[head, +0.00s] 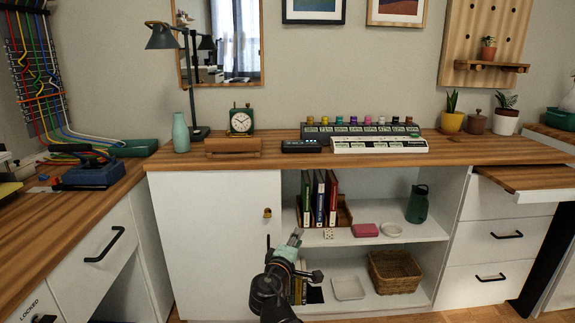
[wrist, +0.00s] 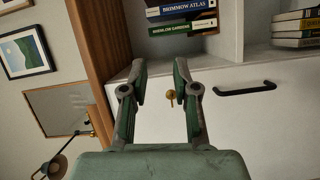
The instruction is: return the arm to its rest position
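My gripper (head: 294,238) is raised in front of the desk's cabinet, near the edge between the white door (head: 205,235) and the open shelves. In the wrist view my gripper (wrist: 160,78) has its two green-grey fingers spread apart, with nothing held between them. A small brass key or knob (head: 267,212) on the door shows just left of my gripper. It also shows beyond the fingers in the wrist view. My arm comes up from the bottom of the head view and hides part of the lower shelf.
The upper shelf holds upright books (head: 319,198), a pink box (head: 365,230) and a green bottle (head: 417,204). A wicker basket (head: 396,272) is below. The wooden desktop (head: 270,160) carries a lamp, clock and keyboard-like device. A side desk (head: 60,215) stands left.

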